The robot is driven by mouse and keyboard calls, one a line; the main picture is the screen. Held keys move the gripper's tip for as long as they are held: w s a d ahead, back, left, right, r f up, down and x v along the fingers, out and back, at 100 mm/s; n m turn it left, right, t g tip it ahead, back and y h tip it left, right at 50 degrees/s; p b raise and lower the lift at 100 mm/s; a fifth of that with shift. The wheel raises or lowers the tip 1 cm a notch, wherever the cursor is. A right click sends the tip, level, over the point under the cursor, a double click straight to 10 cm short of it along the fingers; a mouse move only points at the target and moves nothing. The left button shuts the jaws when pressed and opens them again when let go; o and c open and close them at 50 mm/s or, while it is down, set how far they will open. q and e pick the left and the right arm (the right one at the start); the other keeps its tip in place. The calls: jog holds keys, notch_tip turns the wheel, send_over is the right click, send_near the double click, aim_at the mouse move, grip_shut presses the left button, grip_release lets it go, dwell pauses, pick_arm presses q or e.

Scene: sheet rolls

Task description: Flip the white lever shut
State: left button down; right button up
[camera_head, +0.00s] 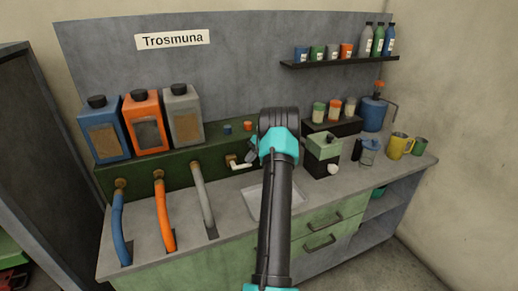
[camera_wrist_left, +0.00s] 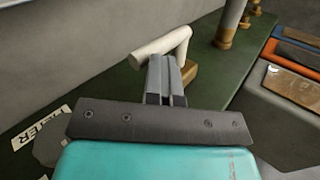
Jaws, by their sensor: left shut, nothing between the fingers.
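The white lever (camera_head: 243,165) is a bent handle on a small brass valve (camera_head: 231,159) at the front of the dark green ledge in the head view. In the left wrist view, the white lever (camera_wrist_left: 160,45) lies just beyond my fingertips, with its bend at the upper right and a brass block (camera_wrist_left: 192,73) below. My left gripper (camera_wrist_left: 165,60) is shut and empty, its tips very close to the lever; I cannot tell if they touch. In the head view my left arm's wrist hides most of the gripper. My right gripper is not in view.
Blue (camera_head: 107,133), orange (camera_head: 145,122) and grey (camera_head: 184,116) canisters stand on the ledge at the left, with coloured pipes below. A sink (camera_head: 258,203) lies below the lever. A green box (camera_head: 323,155), a mug (camera_head: 399,147) and jars stand at the right.

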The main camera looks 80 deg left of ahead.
pick_arm(q)
jog(key=v, duration=1.2)
jog(key=shift+w+a+f, duration=0.2)
jog(key=shift+a+f, duration=0.15)
jog(key=shift+f, duration=0.1)
